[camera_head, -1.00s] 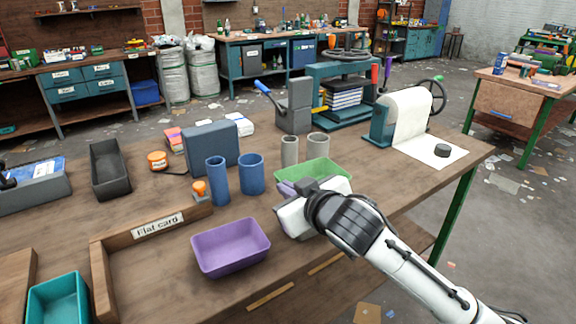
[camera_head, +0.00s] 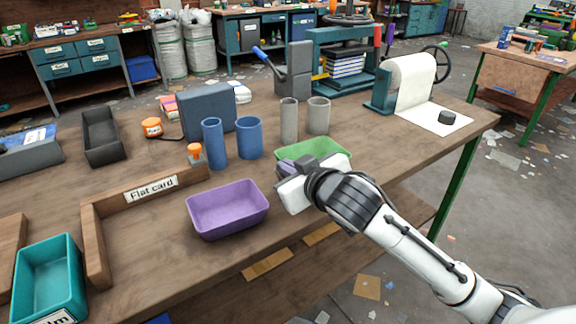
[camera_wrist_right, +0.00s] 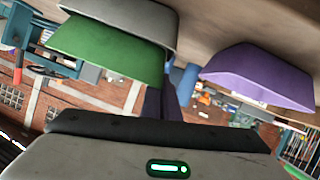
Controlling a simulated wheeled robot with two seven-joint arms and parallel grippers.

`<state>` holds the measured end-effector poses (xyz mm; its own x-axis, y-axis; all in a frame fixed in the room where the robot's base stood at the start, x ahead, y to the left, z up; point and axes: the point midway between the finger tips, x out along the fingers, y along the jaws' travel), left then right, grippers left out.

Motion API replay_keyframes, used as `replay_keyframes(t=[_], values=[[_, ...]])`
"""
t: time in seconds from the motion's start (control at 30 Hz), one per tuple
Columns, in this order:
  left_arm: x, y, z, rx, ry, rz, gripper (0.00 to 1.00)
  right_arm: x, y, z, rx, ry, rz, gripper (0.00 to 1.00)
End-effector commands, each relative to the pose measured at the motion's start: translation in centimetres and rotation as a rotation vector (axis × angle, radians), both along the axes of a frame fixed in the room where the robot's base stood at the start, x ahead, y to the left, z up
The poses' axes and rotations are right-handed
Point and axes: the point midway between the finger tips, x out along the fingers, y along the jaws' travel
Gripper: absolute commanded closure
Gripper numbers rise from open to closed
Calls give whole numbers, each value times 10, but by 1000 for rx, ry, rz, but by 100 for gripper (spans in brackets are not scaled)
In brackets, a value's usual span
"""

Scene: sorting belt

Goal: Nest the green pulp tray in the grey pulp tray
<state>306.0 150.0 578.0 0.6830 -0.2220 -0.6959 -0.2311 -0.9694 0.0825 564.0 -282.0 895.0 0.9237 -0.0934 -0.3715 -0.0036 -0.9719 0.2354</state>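My right gripper (camera_head: 290,170) is shut on the rim of the green pulp tray (camera_head: 316,148). The gripper covers the tray's near part in the head view. In the right wrist view, which is upside down, the green tray (camera_wrist_right: 105,55) is beyond the dark fingers (camera_wrist_right: 162,98). The grey pulp tray (camera_wrist_right: 130,18) is on the table side of it, and its rim cuts across the green tray's wall. I cannot tell how deep the green tray sits in it. The grey tray is hidden in the head view. My left gripper is out of view.
A purple tray (camera_head: 228,212) stands left of my right gripper. Grey tubes (camera_head: 289,122) stand just behind the green tray and blue tubes (camera_head: 249,138) to its left. A paper roll (camera_head: 412,90) is at the back right. The table's front edge is close below my arm.

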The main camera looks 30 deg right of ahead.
Motion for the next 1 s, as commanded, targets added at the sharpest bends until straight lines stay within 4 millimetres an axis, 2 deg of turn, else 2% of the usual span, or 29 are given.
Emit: replay_keyframes(t=[0.3,0.43,1.0], values=[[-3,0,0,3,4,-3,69,0,0,-1,1,0,-1,100],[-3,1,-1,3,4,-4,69,0,0,-1,0,0,-1,76],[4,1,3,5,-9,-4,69,0,0,-1,0,0,-1,76]])
